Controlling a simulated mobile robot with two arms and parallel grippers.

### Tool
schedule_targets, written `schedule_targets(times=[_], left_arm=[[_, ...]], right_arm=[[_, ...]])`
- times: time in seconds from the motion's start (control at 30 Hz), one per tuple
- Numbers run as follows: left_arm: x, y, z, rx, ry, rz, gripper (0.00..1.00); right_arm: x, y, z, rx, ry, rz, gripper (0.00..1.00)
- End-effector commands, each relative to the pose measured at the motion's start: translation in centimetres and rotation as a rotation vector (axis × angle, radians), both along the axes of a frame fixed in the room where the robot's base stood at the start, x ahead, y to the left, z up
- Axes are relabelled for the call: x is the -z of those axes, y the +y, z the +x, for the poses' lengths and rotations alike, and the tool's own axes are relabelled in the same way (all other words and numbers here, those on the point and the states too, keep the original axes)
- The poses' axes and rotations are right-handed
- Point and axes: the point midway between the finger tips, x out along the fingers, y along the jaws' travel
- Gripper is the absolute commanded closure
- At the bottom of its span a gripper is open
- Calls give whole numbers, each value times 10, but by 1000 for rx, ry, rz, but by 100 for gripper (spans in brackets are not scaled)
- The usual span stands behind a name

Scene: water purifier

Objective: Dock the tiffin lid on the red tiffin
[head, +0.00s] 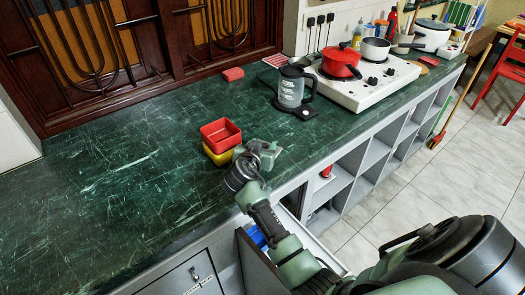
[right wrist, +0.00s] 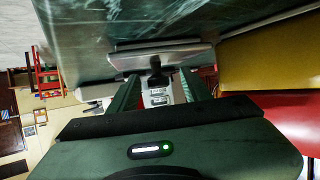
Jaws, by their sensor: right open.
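The red tiffin (head: 221,133) is an open square container stacked on a yellow tiffin (head: 217,157) on the green counter. A small flat red piece (head: 232,74), which looks like the tiffin lid, lies apart from them near the back of the counter. My right gripper (head: 262,152) is just right of the stack, open, with nothing seen between its fingers. In the right wrist view the yellow tiffin and the red tiffin (right wrist: 292,122) are close at the right, beside the open fingers (right wrist: 158,92). Whether the gripper touches them is unclear. My left gripper is not in view.
A kettle (head: 293,88) stands on a dark base farther back. Beyond it is a white stove (head: 365,90) with a red pot (head: 341,62) and a grey pan (head: 376,48). The counter left of the tiffins is clear. Open shelves are below the front edge.

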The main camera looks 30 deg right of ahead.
Motion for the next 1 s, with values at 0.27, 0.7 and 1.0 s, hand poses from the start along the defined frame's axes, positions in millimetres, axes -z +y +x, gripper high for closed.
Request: schedule_targets(times=[0.27, 0.7, 1.0], left_arm=[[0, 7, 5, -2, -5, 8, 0], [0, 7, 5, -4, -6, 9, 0], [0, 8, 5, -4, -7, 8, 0]], right_arm=[[2, -2, 2, -1, -1, 1, 54], [1, -2, 2, 0, -1, 1, 100], [-18, -2, 2, 2, -5, 2, 100]])
